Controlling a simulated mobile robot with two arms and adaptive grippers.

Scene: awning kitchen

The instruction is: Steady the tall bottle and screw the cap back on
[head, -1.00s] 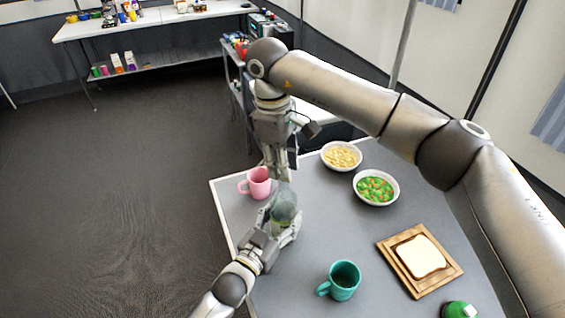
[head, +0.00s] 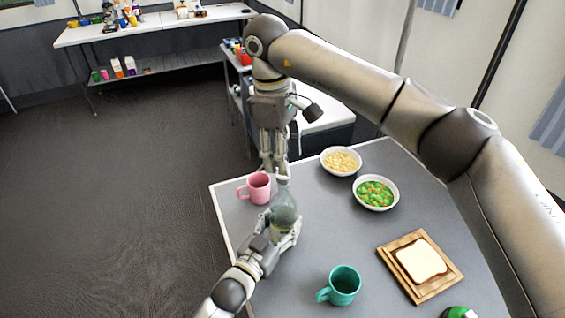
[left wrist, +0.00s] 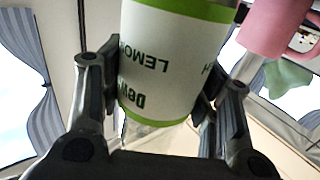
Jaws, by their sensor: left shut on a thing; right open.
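The tall bottle (head: 283,206) is greenish and see-through and stands near the table's left edge. My left gripper (head: 285,236) is shut around its lower body. In the left wrist view the bottle's white label (left wrist: 160,60) with green bands and upside-down lettering lies between the two fingers. My right gripper (head: 274,172) points down just above the bottle's top, its fingers apart. A small pale piece shows at the bottle's top by the right fingertips; I cannot tell whether it is the cap or whether it is seated.
A pink mug (head: 258,187) stands close behind left of the bottle. A teal mug (head: 344,285), a bowl of pale food (head: 341,160), a bowl of vegetables (head: 375,192) and a board (head: 442,279) with bread (head: 420,259) are to the right. The table's middle is clear.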

